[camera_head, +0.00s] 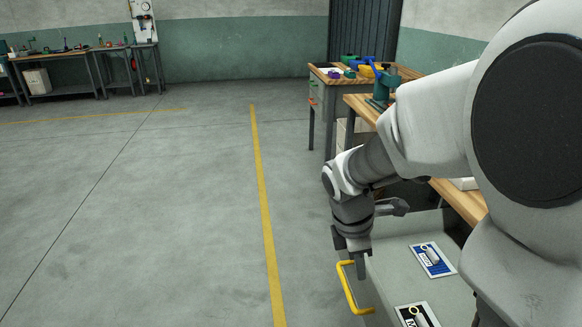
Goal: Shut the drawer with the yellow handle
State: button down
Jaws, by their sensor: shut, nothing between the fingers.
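The grey drawer (392,262) stands open at the lower right, pulled out from under the wooden workbench. Its yellow handle (349,292) is a bar on the drawer's left-facing front. My gripper (360,271) points down, shut and empty, at the top of the drawer front beside the handle. I cannot tell whether its tips touch the drawer or the handle. A blue-and-white packet (432,260) and a black-and-white packet (417,316) lie in the drawer. My arm hides part of the bench, and the drawer's near side runs out of view.
The workbench top (458,200) runs along the right, with a green and blue tool (382,85) at its far end. Another bench (322,78) with coloured items stands behind it. The floor left of the drawer is clear, crossed by a yellow line (264,205).

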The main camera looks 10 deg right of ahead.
jog(key=f, duration=0.2)
jog(key=w+f+n+b, duration=0.1)
jog(key=shift+f+n, duration=0.3)
jog(key=shift+f, duration=0.05)
jog(key=b+x, duration=0.4)
jog(key=x, duration=0.5)
jog(key=shift+s+d+f, duration=0.15)
jog(key=shift+d, duration=0.1)
jog(key=shift+d, duration=0.25)
jog(key=d+p, duration=0.5)
jog(key=d, duration=0.5)
jog(key=w+d+p, duration=0.1)
jog(key=d+p, duration=0.4)
jog(key=d, duration=0.6)
jog(key=d+p, duration=0.5)
jog(key=d, duration=0.6)
jog(key=shift+w+d, duration=0.25)
jog(key=shift+w, duration=0.05)
jog(key=shift+d, duration=0.1)
